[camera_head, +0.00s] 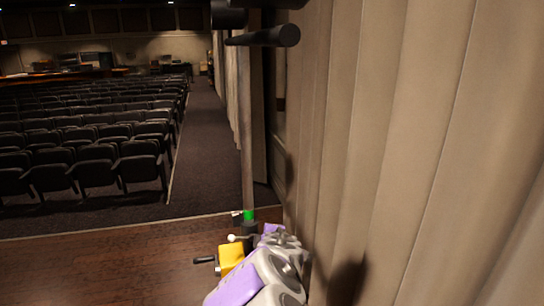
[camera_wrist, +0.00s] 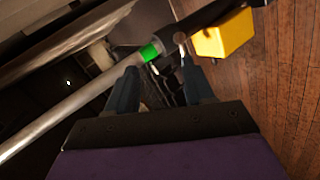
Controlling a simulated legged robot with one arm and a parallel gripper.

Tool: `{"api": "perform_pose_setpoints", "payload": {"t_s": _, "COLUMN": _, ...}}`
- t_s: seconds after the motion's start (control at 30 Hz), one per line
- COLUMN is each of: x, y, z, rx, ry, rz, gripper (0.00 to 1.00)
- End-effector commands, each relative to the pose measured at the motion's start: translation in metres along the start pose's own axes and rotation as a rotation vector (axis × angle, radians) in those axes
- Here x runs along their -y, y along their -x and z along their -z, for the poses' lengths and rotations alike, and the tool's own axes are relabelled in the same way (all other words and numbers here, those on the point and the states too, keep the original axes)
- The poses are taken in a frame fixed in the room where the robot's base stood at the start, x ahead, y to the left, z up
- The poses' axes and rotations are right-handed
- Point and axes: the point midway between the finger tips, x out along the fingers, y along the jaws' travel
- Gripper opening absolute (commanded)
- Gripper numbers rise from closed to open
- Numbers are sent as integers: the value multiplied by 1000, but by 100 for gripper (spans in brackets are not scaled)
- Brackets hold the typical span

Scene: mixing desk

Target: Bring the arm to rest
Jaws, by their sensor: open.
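My gripper (camera_wrist: 160,92) is open in the wrist view, its two dark fingers apart with no object held between them. A metal pole (camera_wrist: 62,118) with a green band (camera_wrist: 150,52) runs diagonally just beyond the fingertips. I cannot tell whether the fingers touch it. In the head view my purple and grey arm reaches forward from the bottom centre, and my gripper is mostly hidden at its far end. The upright pole (camera_head: 246,130) and its green band (camera_head: 249,215) show just beyond the arm.
A yellow box (camera_head: 231,257) with a black crank handle (camera_head: 204,260) is left of my arm, close by; the box also shows in the wrist view (camera_wrist: 226,37). A beige curtain (camera_head: 400,150) fills the right. Seat rows (camera_head: 90,130) and an aisle (camera_head: 200,150) lie beyond the wooden floor's edge.

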Motion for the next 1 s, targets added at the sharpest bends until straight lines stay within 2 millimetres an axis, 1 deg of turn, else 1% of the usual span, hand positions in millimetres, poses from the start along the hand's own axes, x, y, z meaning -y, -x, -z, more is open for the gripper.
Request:
{"api": "perform_pose_setpoints", "payload": {"t_s": 0.03, "x": -8, "y": 10, "z": -28, "rx": 69, "ry": -68, "rz": -31, "gripper": 52}}
{"api": "perform_pose_setpoints", "payload": {"t_s": 0.07, "x": -13, "y": 19, "z": -47, "rx": 119, "ry": -112, "rz": -46, "gripper": 52}}
{"api": "perform_pose_setpoints", "payload": {"t_s": 0.1, "x": -15, "y": 31, "z": -73, "rx": 187, "ry": -176, "rz": -60, "gripper": 52}}
{"api": "perform_pose_setpoints", "payload": {"t_s": 0.17, "x": -14, "y": 52, "z": -110, "rx": 287, "ry": -276, "rz": -75, "gripper": 52}}
{"api": "perform_pose_setpoints", "payload": {"t_s": 0.2, "x": -10, "y": 67, "z": -133, "rx": 349, "ry": -346, "rz": -80, "gripper": 52}}
{"api": "perform_pose_setpoints", "payload": {"t_s": 0.27, "x": 2, "y": 90, "z": -165, "rx": 444, "ry": -453, "rz": -77, "gripper": 52}}
{"api": "perform_pose_setpoints", "payload": {"t_s": 0.3, "x": 13, "y": 107, "z": -183, "rx": 502, "ry": -526, "rz": -69, "gripper": 52}}
{"api": "perform_pose_setpoints", "payload": {"t_s": 0.37, "x": 37, "y": 131, "z": -207, "rx": 591, "ry": -635, "rz": -42, "gripper": 52}}
{"api": "perform_pose_setpoints", "payload": {"t_s": 0.4, "x": 55, "y": 148, "z": -220, "rx": 646, "ry": -707, "rz": -19, "gripper": 52}}
{"api": "perform_pose_setpoints", "payload": {"t_s": 0.43, "x": 71, "y": 161, "z": -228, "rx": 687, "ry": -761, "rz": 4, "gripper": 52}}
{"api": "perform_pose_setpoints", "payload": {"t_s": 0.47, "x": 86, "y": 172, "z": -233, "rx": 721, "ry": -812, "rz": 29, "gripper": 52}}
{"api": "perform_pose_setpoints", "payload": {"t_s": 0.5, "x": 107, "y": 189, "z": -239, "rx": 766, "ry": -879, "rz": 65, "gripper": 52}}
{"api": "perform_pose_setpoints", "payload": {"t_s": 0.57, "x": 142, "y": 211, "z": -242, "rx": 828, "ry": -975, "rz": 134, "gripper": 52}}
{"api": "perform_pose_setpoints", "payload": {"t_s": 0.6, "x": 166, "y": 227, "z": -241, "rx": 866, "ry": -1034, "rz": 187, "gripper": 52}}
{"api": "perform_pose_setpoints", "payload": {"t_s": 0.67, "x": 201, "y": 249, "z": -235, "rx": 914, "ry": -1114, "rz": 272, "gripper": 52}}
{"api": "perform_pose_setpoints", "payload": {"t_s": 0.7, "x": 223, "y": 263, "z": -229, "rx": 943, "ry": -1161, "rz": 334, "gripper": 52}}
{"api": "perform_pose_setpoints", "payload": {"t_s": 0.77, "x": 252, "y": 283, "z": -217, "rx": 974, "ry": -1218, "rz": 424, "gripper": 52}}
{"api": "perform_pose_setpoints", "payload": {"t_s": 0.8, "x": 270, "y": 295, "z": -208, "rx": 992, "ry": -1249, "rz": 482, "gripper": 52}}
{"api": "perform_pose_setpoints", "payload": {"t_s": 0.9, "x": 305, "y": 322, "z": -188, "rx": 1026, "ry": -1297, "rz": 613, "gripper": 52}}
{"api": "perform_pose_setpoints", "payload": {"t_s": 1.0, "x": 326, "y": 341, "z": -173, "rx": 1044, "ry": -1320, "rz": 704, "gripper": 52}}
